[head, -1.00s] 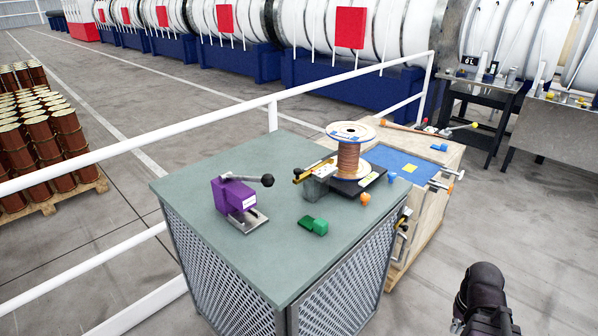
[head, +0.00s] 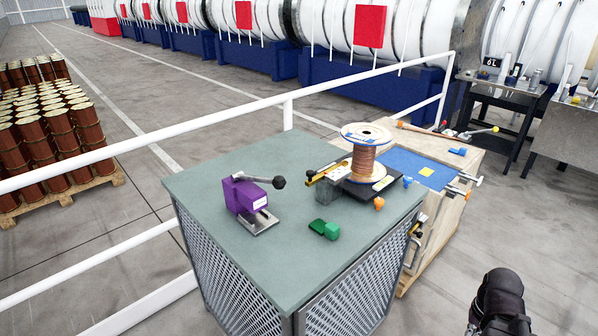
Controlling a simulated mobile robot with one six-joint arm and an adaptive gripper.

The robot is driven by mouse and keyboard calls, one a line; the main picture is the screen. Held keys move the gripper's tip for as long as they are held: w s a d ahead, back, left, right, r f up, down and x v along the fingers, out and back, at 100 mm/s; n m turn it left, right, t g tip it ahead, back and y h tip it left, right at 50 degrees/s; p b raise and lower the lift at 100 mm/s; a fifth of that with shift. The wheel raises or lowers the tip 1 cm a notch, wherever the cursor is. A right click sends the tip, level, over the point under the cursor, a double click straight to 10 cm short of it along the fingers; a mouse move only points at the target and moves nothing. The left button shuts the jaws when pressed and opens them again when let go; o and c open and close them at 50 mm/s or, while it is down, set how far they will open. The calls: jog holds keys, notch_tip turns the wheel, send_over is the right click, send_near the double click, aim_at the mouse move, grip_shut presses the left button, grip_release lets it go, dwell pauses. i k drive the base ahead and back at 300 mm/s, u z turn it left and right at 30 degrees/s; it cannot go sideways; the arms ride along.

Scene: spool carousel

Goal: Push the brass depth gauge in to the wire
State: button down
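The brass depth gauge (head: 327,172) is a thin yellow bar on top of a grey block (head: 326,192), at the left side of the spool on the grey-green table (head: 215,170). The copper wire is wound on a spool (head: 363,160) with white flanges, upright on a black base (head: 381,187). The gauge's end lies close to the spool; whether it touches the wire I cannot tell. Part of my dark arm shows at the bottom right, well away from the table. My gripper's fingers are not visible.
A purple lever press (head: 246,195) stands on the table, with a green block (head: 325,229) and an orange piece (head: 379,203) nearer the front. A wooden bench (head: 445,210) with a blue mat (head: 408,165) adjoins on the right. A white railing (head: 200,125) runs behind.

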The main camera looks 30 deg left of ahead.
aim_at(312, 179)
jog(key=u, duration=0.05)
jog(key=i, duration=1.05)
jog(key=u, duration=0.6)
